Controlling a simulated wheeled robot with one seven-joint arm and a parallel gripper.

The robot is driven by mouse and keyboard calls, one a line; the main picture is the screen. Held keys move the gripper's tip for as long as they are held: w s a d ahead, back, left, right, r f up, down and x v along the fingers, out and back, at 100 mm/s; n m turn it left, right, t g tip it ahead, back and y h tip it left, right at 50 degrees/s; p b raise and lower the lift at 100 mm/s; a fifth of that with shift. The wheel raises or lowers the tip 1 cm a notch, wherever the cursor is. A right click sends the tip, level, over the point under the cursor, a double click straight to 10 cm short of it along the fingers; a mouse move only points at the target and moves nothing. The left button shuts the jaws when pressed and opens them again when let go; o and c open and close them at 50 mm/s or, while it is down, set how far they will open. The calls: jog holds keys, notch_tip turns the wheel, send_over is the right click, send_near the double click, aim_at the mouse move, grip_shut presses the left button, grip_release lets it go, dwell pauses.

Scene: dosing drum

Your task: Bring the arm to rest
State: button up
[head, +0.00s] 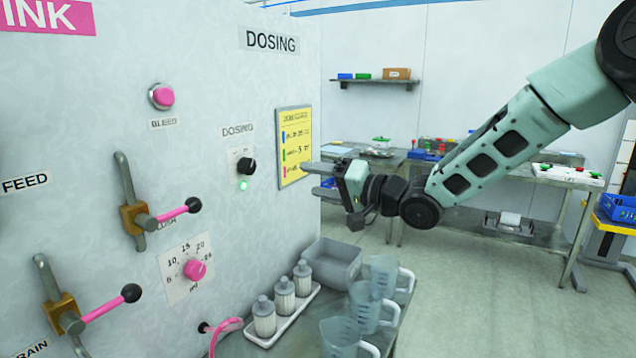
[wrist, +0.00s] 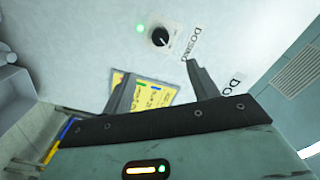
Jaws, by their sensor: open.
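My gripper (head: 318,181) is in the middle of the head view, reaching left toward the pale wall panel. Its two fingers are apart and nothing is between them. In the wrist view the open fingers (wrist: 158,82) point at the panel, with the black dosing knob (wrist: 160,37) and its lit green lamp (wrist: 140,28) beyond the tips. In the head view the dosing knob (head: 246,166) stands left of the fingers, apart from them, above the green lamp (head: 243,185). A yellow chart (head: 294,147) hangs on the panel behind the gripper.
Below my gripper, a bench holds a grey bin (head: 334,262), several white bottles (head: 284,296) on a tray and clear jugs (head: 364,305). Lever valves (head: 145,217) stick out from the panel at left. A workbench (head: 480,190) stands behind; open floor (head: 480,290) lies at right.

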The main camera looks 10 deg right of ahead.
jog(key=s+a+f+n+g+h+b, duration=0.25)
jog(key=s+f+h, duration=0.45)
jog(key=s+f, duration=0.4)
jog(key=s+d+f+n+g+h, duration=0.1)
jog(key=s+d+n+g+h, duration=0.1)
jog(key=s, duration=0.7)
jog(key=s+d+f+n+g+h, duration=0.2)
jog(key=s+d+g, duration=0.1)
jog(key=s, duration=0.6)
jog(key=s+d+f+n+g+h, duration=0.1)
jog(key=s+d+n+g+h, duration=0.1)
jog(key=s, duration=0.8)
jog(key=shift+d+f+g+h, duration=0.3)
jog(key=shift+d+f+g, duration=0.1)
jog(key=shift+g, duration=0.35)
jog(key=shift+n, duration=0.25)
